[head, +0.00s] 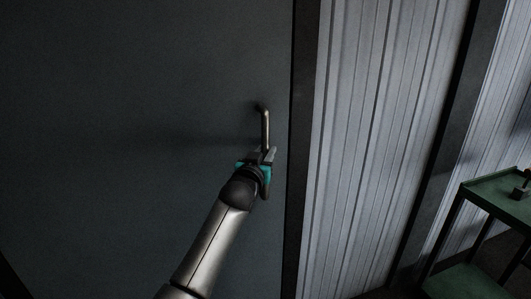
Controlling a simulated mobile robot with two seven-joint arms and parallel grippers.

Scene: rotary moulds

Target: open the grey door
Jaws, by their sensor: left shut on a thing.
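The grey door (130,110) fills the left and middle of the head view, dark and flat. Its handle (265,127) is an upright metal bar near the door's right edge. My left gripper (266,155) is shut on the handle at its middle to lower part and hides some of it. The handle's lower end shows just below the gripper. The door looks closed against the dark frame (301,130) on its right. My right gripper is not in view.
A pale ribbed wall (365,130) stands right of the door frame, with a dark post (445,150) further right. A green two-level cart (495,187) with a small object (520,192) on top stands at the lower right.

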